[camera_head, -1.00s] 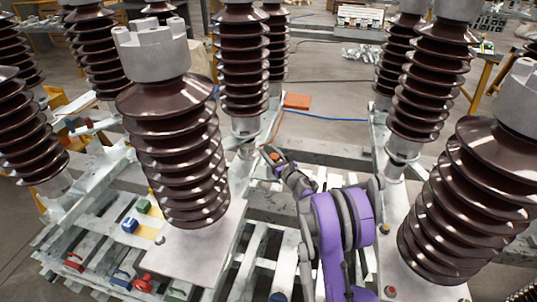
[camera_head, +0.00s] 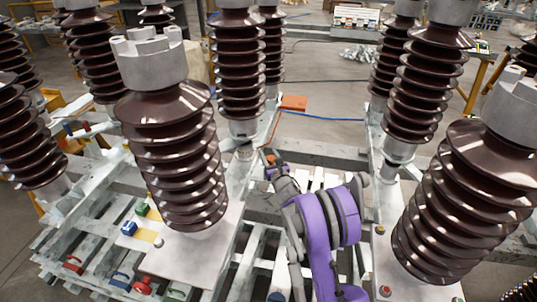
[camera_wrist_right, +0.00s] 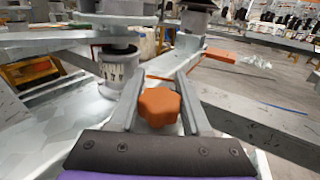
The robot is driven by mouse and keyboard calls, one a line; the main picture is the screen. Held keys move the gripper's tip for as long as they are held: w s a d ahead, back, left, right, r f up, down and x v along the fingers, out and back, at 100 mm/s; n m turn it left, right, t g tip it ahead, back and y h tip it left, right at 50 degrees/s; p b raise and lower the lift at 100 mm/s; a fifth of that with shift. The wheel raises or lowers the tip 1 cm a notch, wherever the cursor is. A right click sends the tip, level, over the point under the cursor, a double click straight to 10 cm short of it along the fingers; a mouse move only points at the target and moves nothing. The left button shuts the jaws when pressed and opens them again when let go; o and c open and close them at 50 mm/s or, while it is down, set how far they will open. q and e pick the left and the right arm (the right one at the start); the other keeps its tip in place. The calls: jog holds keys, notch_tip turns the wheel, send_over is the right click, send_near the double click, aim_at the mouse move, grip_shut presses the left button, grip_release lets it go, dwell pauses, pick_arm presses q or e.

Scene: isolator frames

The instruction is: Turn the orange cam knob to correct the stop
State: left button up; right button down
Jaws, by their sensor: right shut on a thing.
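The orange cam knob (camera_wrist_right: 159,106) is a lobed knob. In the right wrist view it sits between the two grey fingers of my right gripper (camera_wrist_right: 160,110), which is shut on it. In the head view the knob (camera_head: 270,158) is a small orange spot at the tip of my right gripper (camera_head: 271,163), low beside the base of a middle insulator. The gripper partly hides it there. My purple right arm reaches to it from the bottom. The stop cannot be made out. My left gripper is out of view.
Large brown ribbed insulators (camera_head: 175,150) stand left of my right arm, with another (camera_head: 470,195) at the right. Pale steel beams and slats surround the arm. A grey cylindrical fitting (camera_wrist_right: 118,65) stands left of the fingers. An orange block (camera_head: 294,103) lies behind.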

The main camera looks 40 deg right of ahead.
aim_at(273, 162)
jog(key=shift+c, duration=1.8)
grip_release()
jog(key=v, duration=1.1)
jog(key=shift+b, duration=0.35)
jog(key=shift+w, duration=0.1)
